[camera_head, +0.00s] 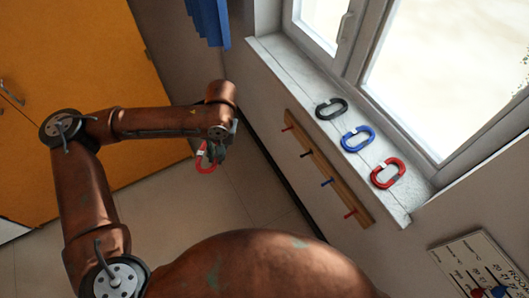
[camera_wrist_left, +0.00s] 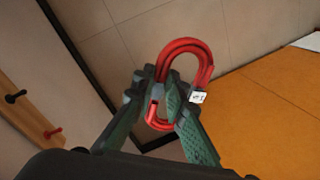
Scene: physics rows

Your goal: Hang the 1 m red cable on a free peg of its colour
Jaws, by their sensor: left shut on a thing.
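My left gripper (camera_head: 214,156) is shut on a coiled red cable (camera_head: 202,164) and holds it in the air, left of the peg board. In the left wrist view the cable (camera_wrist_left: 187,46) is a long loop between the fingers (camera_wrist_left: 166,98), with a white tag whose print is too small to read surely. A wooden peg board (camera_head: 318,160) is on the wall under the window. It has a red peg (camera_head: 287,128) at its far end, a dark peg (camera_head: 306,155), a blue peg (camera_head: 327,182) and a red peg (camera_head: 350,214) at its near end. All look bare. My right gripper is out of view.
On the windowsill (camera_head: 402,211) lie a black cable (camera_head: 331,108), a blue cable (camera_head: 357,138) and another red cable (camera_head: 388,173). An orange cabinet (camera_head: 80,50) stands at the left. A printed board (camera_head: 475,265) is at the lower right. The air between gripper and pegs is clear.

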